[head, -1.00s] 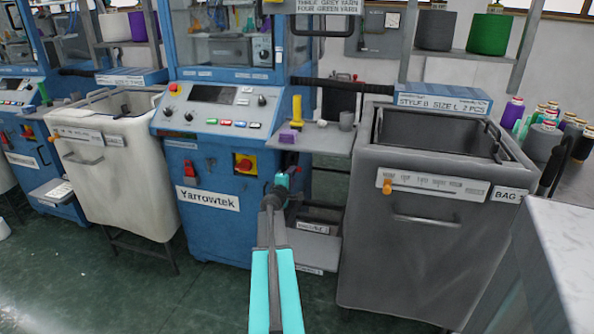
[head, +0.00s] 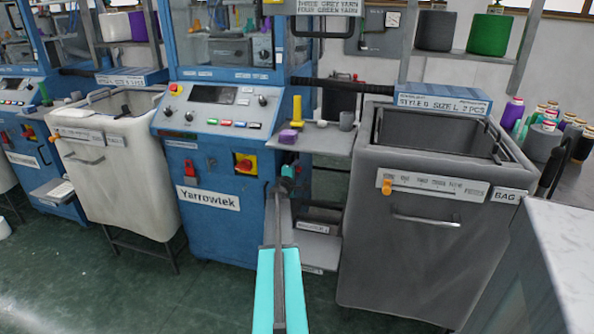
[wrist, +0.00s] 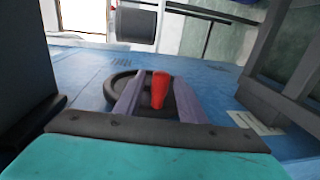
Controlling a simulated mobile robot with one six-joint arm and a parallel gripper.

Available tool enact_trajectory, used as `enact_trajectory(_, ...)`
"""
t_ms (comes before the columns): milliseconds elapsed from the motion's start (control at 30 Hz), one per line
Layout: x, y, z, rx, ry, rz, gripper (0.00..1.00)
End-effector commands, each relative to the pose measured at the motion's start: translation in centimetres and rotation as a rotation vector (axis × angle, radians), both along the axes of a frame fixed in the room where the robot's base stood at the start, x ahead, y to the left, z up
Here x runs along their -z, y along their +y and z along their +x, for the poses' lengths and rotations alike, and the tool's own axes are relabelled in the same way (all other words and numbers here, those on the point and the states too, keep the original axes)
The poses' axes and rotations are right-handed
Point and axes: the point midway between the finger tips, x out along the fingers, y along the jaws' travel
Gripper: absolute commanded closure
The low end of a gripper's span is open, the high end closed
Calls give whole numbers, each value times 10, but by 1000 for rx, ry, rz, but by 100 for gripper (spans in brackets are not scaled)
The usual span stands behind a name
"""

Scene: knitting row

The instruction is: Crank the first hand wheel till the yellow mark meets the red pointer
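In the wrist view a dark round hand wheel (wrist: 118,94) sits on the blue machine side, with a red handle (wrist: 160,88) standing up from it. My gripper (wrist: 158,98) has its two grey-purple fingers on either side of the red handle, with small gaps apparent on both sides. It looks open around the handle; firm contact cannot be seen. In the head view my gripper (head: 287,180) is beside the right side of the blue Yarrowtek machine (head: 215,228), and the wheel is hidden there. I cannot make out a yellow mark or a red pointer.
A shelf (head: 325,140) with a yellow spool and a purple block juts out above my gripper. A grey bag bin (head: 410,265) stands close on the right. A lower step (head: 316,248) lies behind the arm. Green floor is open at lower left.

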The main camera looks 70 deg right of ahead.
Motion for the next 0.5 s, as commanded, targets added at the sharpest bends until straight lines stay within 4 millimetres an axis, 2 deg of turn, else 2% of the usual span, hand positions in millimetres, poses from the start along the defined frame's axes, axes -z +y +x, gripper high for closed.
enact_trajectory(367,0,-2,0,0,0,0,64)
enact_trajectory(500,0,-2,0,0,0,0,84)
